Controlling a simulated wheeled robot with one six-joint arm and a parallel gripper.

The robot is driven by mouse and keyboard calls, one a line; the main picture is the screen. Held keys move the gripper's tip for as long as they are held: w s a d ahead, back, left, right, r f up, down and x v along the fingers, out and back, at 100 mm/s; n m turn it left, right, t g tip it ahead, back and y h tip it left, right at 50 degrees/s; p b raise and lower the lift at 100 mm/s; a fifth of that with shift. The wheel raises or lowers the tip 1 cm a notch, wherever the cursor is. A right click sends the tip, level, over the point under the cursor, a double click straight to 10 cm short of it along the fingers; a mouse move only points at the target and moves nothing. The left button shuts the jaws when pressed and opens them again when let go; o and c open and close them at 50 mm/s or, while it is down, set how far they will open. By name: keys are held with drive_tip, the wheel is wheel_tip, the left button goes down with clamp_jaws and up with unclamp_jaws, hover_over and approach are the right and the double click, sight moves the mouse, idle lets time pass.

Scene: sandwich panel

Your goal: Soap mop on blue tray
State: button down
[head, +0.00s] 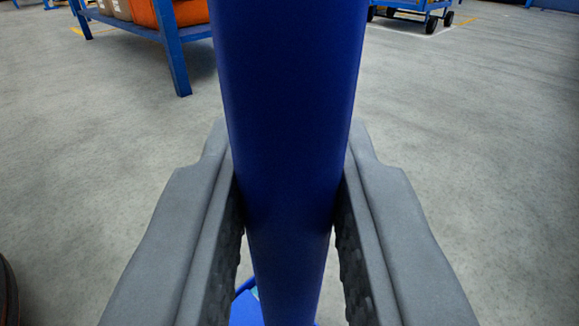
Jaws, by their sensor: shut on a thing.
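A thick dark blue pole, which looks like the mop's handle (292,70), runs from the top edge down to the bottom edge of the head view. My gripper (288,165) is shut on this handle, with one grey finger on each side. The handle stands roughly upright and looks narrower toward the bottom. The mop's head is not seen. A small part of a bright blue object (243,308) with a light patch shows low down, just left of the handle. I cannot tell whether it is the blue tray.
A blue wheeled cart (430,12) is at the upper right. A dark rounded object (6,292) shows at the lower left edge. The grey floor to the right is clear.

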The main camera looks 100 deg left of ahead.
drive_tip(key=shift+f, duration=0.55)
idle(1.0)
drive_tip(key=shift+r, duration=0.1)
idle(0.3)
wheel_tip(320, 180, up, 9)
idle(1.2)
drive_tip(key=shift+w+t, duration=0.1)
drive_tip(key=shift+t, duration=0.2)
idle(0.3)
